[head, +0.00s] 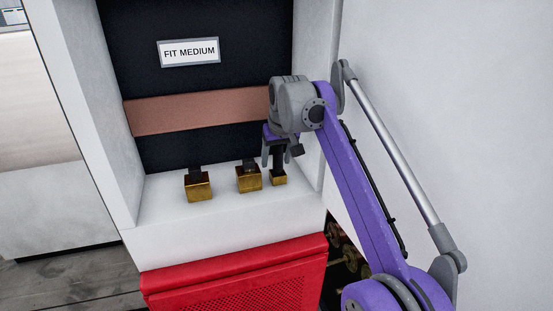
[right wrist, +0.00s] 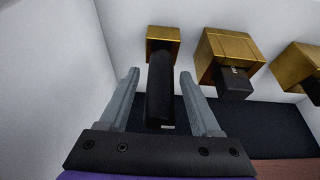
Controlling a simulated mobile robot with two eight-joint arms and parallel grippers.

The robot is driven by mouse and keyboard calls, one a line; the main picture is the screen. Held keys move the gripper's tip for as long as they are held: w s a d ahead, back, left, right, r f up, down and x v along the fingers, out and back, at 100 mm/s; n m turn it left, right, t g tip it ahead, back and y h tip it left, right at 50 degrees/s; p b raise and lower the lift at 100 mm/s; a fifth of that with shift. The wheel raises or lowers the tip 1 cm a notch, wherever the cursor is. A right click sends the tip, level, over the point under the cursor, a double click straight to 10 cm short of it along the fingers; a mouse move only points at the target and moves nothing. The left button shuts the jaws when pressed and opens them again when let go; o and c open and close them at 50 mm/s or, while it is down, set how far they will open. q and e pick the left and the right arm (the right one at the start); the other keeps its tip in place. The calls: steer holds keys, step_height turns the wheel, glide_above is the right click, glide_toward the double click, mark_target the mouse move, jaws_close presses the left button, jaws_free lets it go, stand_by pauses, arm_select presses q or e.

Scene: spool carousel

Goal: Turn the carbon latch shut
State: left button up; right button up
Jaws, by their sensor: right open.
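I cannot make out anything that is clearly a carbon latch in these views. My right gripper (head: 279,158) is open, pointing down over the rightmost brass block (head: 278,181) on the white ledge. In the right wrist view the open fingers (right wrist: 158,76) stand on either side of the tall black post (right wrist: 160,92) of that brass block (right wrist: 162,38). A gap shows between the post and each finger there. My left gripper is not in view.
A middle brass block (head: 248,182) and a left brass block (head: 198,187), each with a black top, stand on the white ledge (head: 150,215). A "FIT MEDIUM" sign (head: 189,52) hangs behind. A red perforated panel (head: 240,280) is below. White walls flank the recess.

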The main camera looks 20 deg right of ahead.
jaws_close()
stand_by(0.3)
stand_by(1.1)
